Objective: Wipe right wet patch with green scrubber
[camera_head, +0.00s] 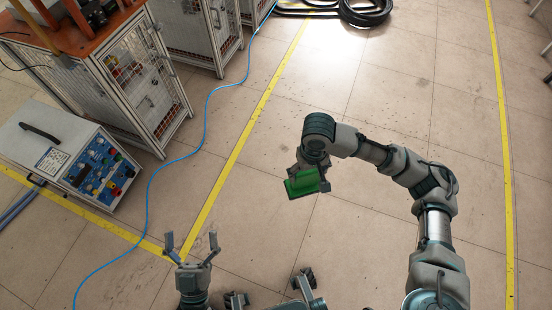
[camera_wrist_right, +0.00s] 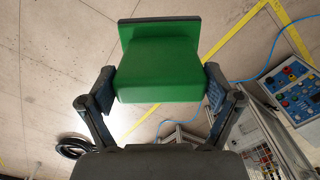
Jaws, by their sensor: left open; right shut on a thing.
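The green scrubber (camera_head: 302,184) is a green block with a dark pad. My right gripper (camera_head: 309,174) is shut on it and holds it over the floor, right of the middle of the head view. In the right wrist view the scrubber (camera_wrist_right: 160,68) sits between the two fingers, with its dark pad edge at the far end. My left gripper (camera_head: 190,241) is open and empty at the lower left of the head view, its fingers pointing up. I cannot make out a wet patch clearly in either view.
A control box (camera_head: 70,150) with a blue panel stands at the left. Wire-mesh cabinets (camera_head: 140,85) are at the upper left. A blue cable (camera_head: 205,120) and yellow lines (camera_head: 240,146) run across the tiled floor. Black hoses (camera_head: 365,12) lie coiled at the top. Floor around the scrubber is clear.

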